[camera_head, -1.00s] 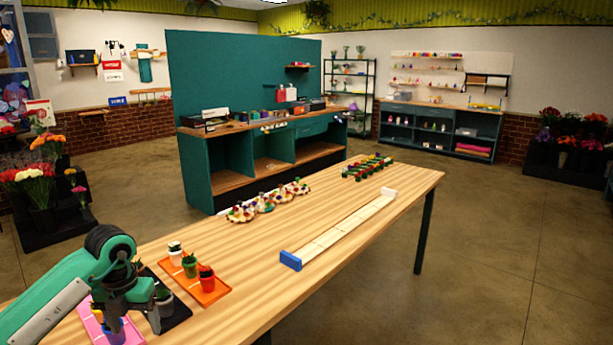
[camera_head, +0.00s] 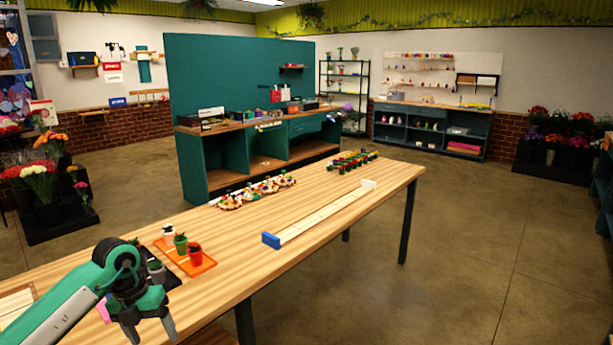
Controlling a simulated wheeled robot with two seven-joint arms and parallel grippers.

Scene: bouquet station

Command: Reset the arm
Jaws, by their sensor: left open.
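My left gripper (camera_head: 148,330) comes in from the lower left on its green arm (camera_head: 85,296). Its dark fingers are spread and point down, with nothing seen between them. It is over the near front edge of the wooden table (camera_head: 300,256), in front of the plant trays. My right arm and gripper do not show.
An orange tray (camera_head: 203,266) holds small pots, among them a red pot (camera_head: 195,257) and a green pot (camera_head: 181,246). A dark tray and a pink tray (camera_head: 103,311) are partly hidden by my arm. A long white strip with a blue end block (camera_head: 271,240) lies mid-table.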

